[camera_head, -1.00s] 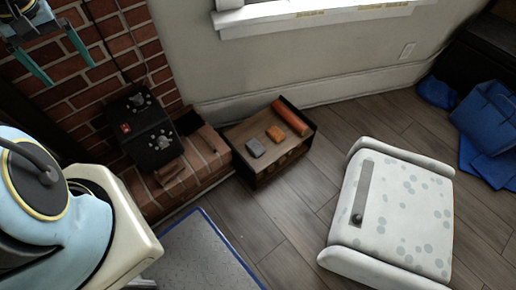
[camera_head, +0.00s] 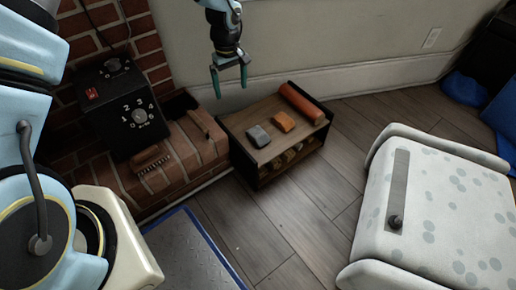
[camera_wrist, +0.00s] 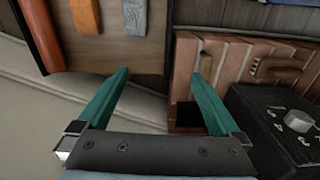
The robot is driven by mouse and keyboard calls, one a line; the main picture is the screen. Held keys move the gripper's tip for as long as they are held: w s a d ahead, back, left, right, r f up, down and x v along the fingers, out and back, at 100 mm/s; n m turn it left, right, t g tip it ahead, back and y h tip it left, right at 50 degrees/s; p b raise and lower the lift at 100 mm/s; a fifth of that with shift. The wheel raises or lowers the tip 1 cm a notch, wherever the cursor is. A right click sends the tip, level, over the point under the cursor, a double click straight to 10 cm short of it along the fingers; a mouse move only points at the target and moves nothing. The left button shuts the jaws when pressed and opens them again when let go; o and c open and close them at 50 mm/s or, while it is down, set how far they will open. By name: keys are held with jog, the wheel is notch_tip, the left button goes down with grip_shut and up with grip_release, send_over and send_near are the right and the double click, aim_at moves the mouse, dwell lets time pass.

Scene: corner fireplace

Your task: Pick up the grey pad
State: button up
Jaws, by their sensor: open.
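The grey pad (camera_head: 258,136) lies flat on the top of a small wooden box-like table (camera_head: 262,157), left of an orange pad. It also shows in the wrist view (camera_wrist: 134,17) at the top edge, partly cut off by the frame. My gripper (camera_head: 231,84) is open and empty, with teal fingers pointing down. It hangs above and behind the table, up and left of the grey pad in the head view. In the wrist view the open fingers (camera_wrist: 157,80) lie short of the pad, over the table's edge and the gap beside the brick ledge.
On the same table lie the orange pad (camera_head: 284,121) and an orange roll (camera_head: 302,103). A black dial box (camera_head: 125,112) and a brush (camera_head: 150,158) are on the brick ledge (camera_head: 195,150) at left. A spotted white seat (camera_head: 450,215) stands right. Wood floor is clear between.

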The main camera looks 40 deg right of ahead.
jog(key=b, duration=0.4)
send_over(258, 132)
notch_tip(258, 132, down, 11)
notch_tip(258, 132, down, 10)
jog(key=b, duration=0.3)
jog(key=shift+f, duration=0.1)
jog(key=c, duration=1.2)
